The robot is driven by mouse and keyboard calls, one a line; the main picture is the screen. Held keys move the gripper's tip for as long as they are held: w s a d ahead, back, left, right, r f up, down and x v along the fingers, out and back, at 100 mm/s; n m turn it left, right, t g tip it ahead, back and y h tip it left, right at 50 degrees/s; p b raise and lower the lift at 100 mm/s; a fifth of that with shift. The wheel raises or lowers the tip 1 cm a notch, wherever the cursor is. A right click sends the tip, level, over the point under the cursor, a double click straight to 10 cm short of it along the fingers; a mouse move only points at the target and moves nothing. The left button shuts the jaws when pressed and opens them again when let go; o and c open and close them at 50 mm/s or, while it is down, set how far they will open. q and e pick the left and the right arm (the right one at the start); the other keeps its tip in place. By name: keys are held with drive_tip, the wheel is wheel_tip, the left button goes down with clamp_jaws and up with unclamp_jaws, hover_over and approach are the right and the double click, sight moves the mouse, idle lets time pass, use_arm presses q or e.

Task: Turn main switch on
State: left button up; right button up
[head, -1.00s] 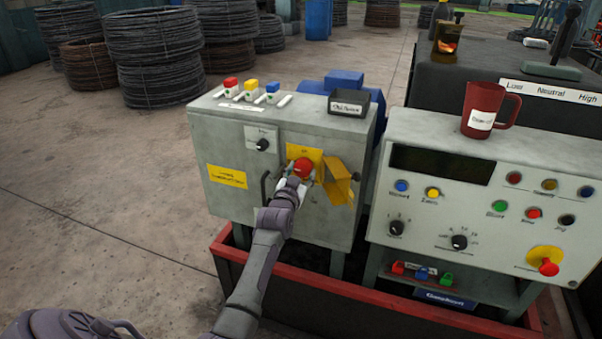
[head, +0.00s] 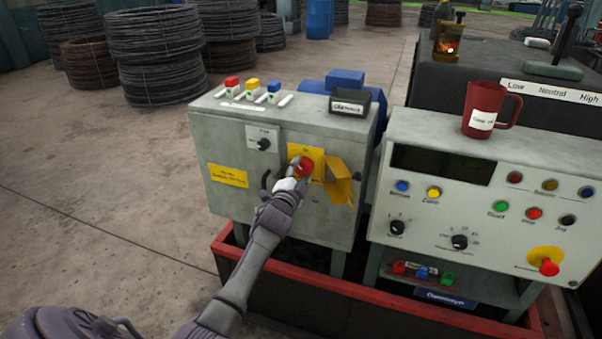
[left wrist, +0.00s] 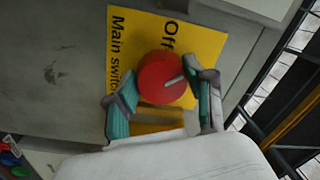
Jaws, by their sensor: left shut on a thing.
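The main switch is a red round knob (head: 303,165) on a yellow plate (head: 318,160) on the front of the grey cabinet. My left gripper (head: 300,174) reaches it from the front and is shut on it. In the left wrist view the red knob (left wrist: 162,80) sits between the two fingers of my left gripper (left wrist: 163,90). Its white mark points to the right and slightly up in that view. The plate reads "Off" and "Main switch"; part of it is hidden by the knob and fingers. My right gripper is not in view.
A yellow flap (head: 339,182) stands out right of the knob. A dark handle (head: 266,181) is to its left. The console (head: 440,215) with buttons and a red mug (head: 487,109) stands at the right. A red-edged frame (head: 370,298) runs along the front.

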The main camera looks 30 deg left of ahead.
use_arm(q)
drive_tip(key=m, duration=0.4)
drive_tip(key=shift+m+b, duration=0.3)
drive_tip(key=shift+m, duration=0.1)
drive_tip(key=shift+m+h, duration=0.4)
drive_tip(key=shift+m, duration=1.6)
drive_tip(key=o, duration=1.2)
drive_tip(key=shift+r, duration=0.1)
drive_tip(key=shift+c, duration=0.2)
drive_tip(key=v, duration=1.2)
drive_tip(key=shift+a+f, duration=0.1)
drive_tip(key=shift+f, duration=0.15)
